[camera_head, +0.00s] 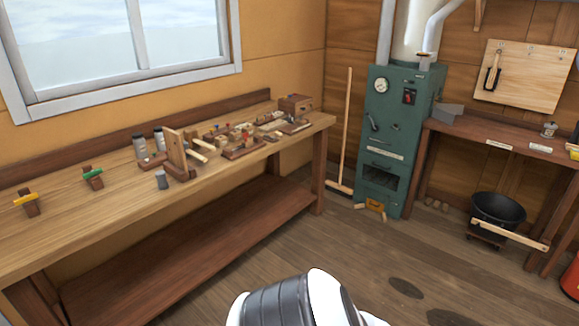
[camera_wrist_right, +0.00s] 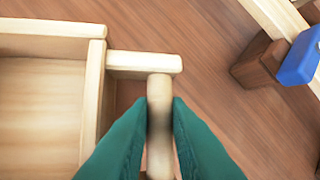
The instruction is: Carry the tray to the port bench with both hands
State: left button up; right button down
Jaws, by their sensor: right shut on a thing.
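The tray (camera_wrist_right: 94,103) shows in the right wrist view as a light wooden box with raised walls at the left; the visible part of its floor is bare. My right gripper (camera_wrist_right: 160,112) has its green fingers shut on the tray's rounded wooden handle (camera_wrist_right: 160,95). The rest of the tray is out of that view, and I cannot make it out in the head view. My left gripper is not in view. A long wooden bench (camera_head: 75,222) runs under the window in the head view; whether it is the port bench I cannot tell.
On the bench are green (camera_head: 92,176) and yellow (camera_head: 26,202) clamp-like pieces, wooden blocks and small tools. A green stove (camera_head: 392,140), a broom (camera_head: 346,130) and a black bucket (camera_head: 498,210) stand beyond. A blue-topped brown block (camera_wrist_right: 258,62) is near my right gripper. Floor between is open.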

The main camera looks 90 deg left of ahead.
aim_at(78, 217)
jog(key=u, duration=3.5)
jog(key=i+j+u, duration=0.1)
jog(key=u, duration=0.4)
jog(key=i+u, duration=0.1)
jog(key=u, duration=0.35)
jog(key=i, duration=1.15)
jog(key=j+u, duration=0.05)
